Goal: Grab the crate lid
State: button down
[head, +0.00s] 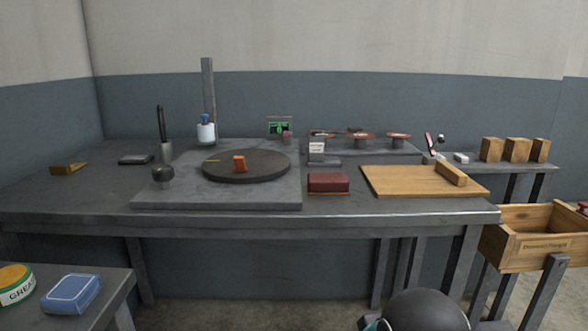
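A flat light-wood board with a raised wooden bar near its right end, which looks like the crate lid (405,182), lies flat near the right end of the grey workbench. Nothing rests on it apart from the bar. An open wooden crate (535,252) with a printed label stands lower, right of the bench, partly cut off by the picture edge. My gripper's fingers are not in view. A dark rounded shape at the bottom edge looks like part of my arm, well in front of the bench.
A dark red block (329,182) sits left of the board. Several wooden blocks (517,150) stand on the back-right shelf. A grease tin (15,284) and blue box (71,294) are on the near-left table.

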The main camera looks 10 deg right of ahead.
aim_at(442, 179)
jog(key=z, duration=0.45)
jog(key=k, duration=0.55)
jog(key=z, duration=0.65)
jog(key=i, duration=0.15)
jog(key=u, duration=0.2)
